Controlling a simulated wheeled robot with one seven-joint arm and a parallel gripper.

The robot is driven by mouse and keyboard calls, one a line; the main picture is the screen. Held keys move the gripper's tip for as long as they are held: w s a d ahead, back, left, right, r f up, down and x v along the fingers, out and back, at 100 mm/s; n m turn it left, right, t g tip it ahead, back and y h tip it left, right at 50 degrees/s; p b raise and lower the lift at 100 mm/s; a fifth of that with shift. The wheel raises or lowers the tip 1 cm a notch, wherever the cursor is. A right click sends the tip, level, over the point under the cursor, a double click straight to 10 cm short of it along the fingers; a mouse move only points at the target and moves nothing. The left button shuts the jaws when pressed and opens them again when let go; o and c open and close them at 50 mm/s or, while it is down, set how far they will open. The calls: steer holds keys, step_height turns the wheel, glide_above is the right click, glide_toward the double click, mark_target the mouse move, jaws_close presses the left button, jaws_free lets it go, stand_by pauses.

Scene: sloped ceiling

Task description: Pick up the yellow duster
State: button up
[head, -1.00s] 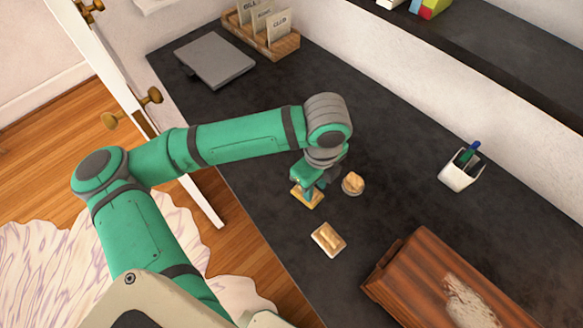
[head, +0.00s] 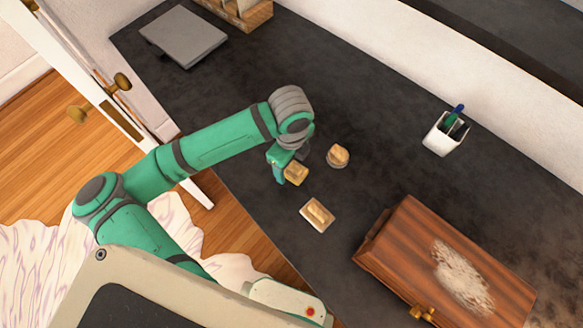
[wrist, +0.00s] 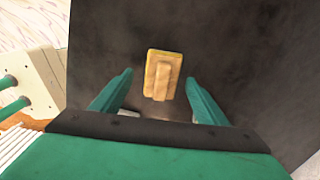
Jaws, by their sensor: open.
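The yellow duster (head: 296,173) lies on the dark counter, a small wooden block with a raised grip and a yellow edge. In the wrist view the duster (wrist: 164,76) lies ahead between the two spread fingers, with gaps on both sides. My gripper (head: 280,169) is open and empty, just left of the duster in the head view and partly overlapping its edge. I cannot tell its exact height above the counter. The fingers (wrist: 160,92) also show in the wrist view.
A white-based duster (head: 317,215) and a round grey-based one (head: 338,156) lie close by. A wooden box (head: 440,262) with a pale dusty patch stands lower right. A white pen cup (head: 445,134) and a grey laptop-like slab (head: 184,37) are farther off.

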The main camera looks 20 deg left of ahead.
mark_target(292, 164)
steer(key=shift+w+d+f, duration=0.1)
steer(key=shift+w+f, duration=0.05)
steer(key=shift+f, duration=1)
steer(key=shift+w, duration=0.15)
steer(key=c, duration=1.2)
steer(key=shift+o, duration=0.2)
steer(key=shift+d, duration=0.2)
steer(key=shift+a+r, duration=0.1)
steer(key=shift+a, duration=0.15)
steer(key=shift+s+a+r, duration=0.1)
steer(key=shift+s+r, duration=0.05)
steer(key=shift+s, duration=0.05)
step_height(292, 164, up, 18)
steer(key=shift+f, duration=0.2)
steer(key=shift+w, duration=0.1)
